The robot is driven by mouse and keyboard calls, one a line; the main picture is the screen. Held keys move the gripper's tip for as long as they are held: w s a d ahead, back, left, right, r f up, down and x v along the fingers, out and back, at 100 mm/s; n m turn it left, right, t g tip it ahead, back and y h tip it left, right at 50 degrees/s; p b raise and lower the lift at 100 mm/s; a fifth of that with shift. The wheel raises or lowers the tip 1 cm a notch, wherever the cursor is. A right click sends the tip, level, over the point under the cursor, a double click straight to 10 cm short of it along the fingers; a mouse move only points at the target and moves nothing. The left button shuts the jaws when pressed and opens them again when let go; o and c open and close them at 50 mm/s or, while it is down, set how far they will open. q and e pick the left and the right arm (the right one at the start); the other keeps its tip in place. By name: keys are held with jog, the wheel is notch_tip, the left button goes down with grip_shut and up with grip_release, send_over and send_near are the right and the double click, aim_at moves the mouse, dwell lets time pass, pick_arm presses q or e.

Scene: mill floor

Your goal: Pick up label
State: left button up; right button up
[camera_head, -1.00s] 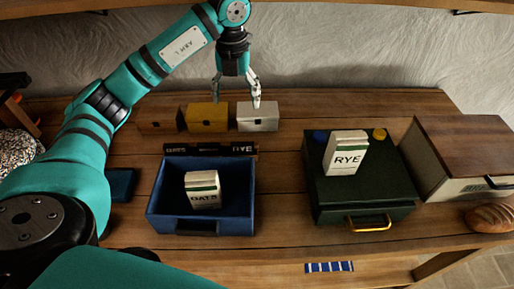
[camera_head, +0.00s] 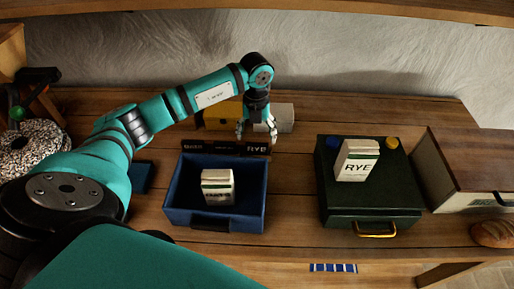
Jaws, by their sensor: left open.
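A dark label (camera_head: 258,149) with white RYE lettering stands at the right end of a dark rack (camera_head: 226,149) behind the blue box. Other lettering at the rack's left end is too small to read surely. My left gripper (camera_head: 257,136) is open and empty, pointing down. Its fingers are spread just above and behind the RYE label; I cannot tell if they touch it. My right gripper is not in view.
The open blue box (camera_head: 176,209) holds a small white packet (camera_head: 217,188). A yellow box (camera_head: 222,113) and whitish box (camera_head: 285,116) stand behind the gripper. A wooden-lidded box (camera_head: 470,163) and bread (camera_head: 493,234) are right.

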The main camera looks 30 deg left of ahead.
aim_at(257, 144)
pick_arm(q)
notch_tip(257, 144, down, 4)
jog(key=shift+w+f+p, duration=0.1)
jog(key=shift+f+p, duration=0.1)
jog(key=shift+p, duration=0.5)
jog(key=shift+c, duration=0.3)
jog(key=c, duration=0.9)
